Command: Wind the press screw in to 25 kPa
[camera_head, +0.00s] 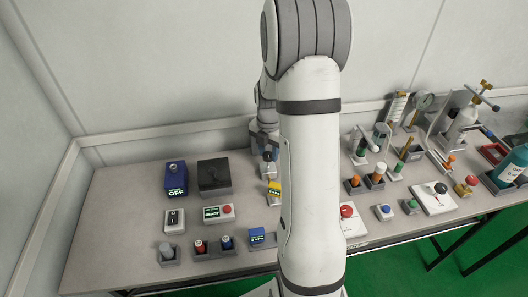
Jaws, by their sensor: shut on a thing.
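My gripper (268,151) is at the back of the bench, small in the view and partly hidden behind my own arm. It points down and is shut on the top of a small upright device, which looks like the press screw (268,168). The jaws' exact hold is too small to make out. A yellow handheld tester (274,188) with a lit display stands just in front of it. A blue tester (256,238) with a lit display sits nearer the front edge. I cannot read either display's figures surely.
Right of my arm are a red button (347,211), several coloured knobs and a teal bottle (513,163).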

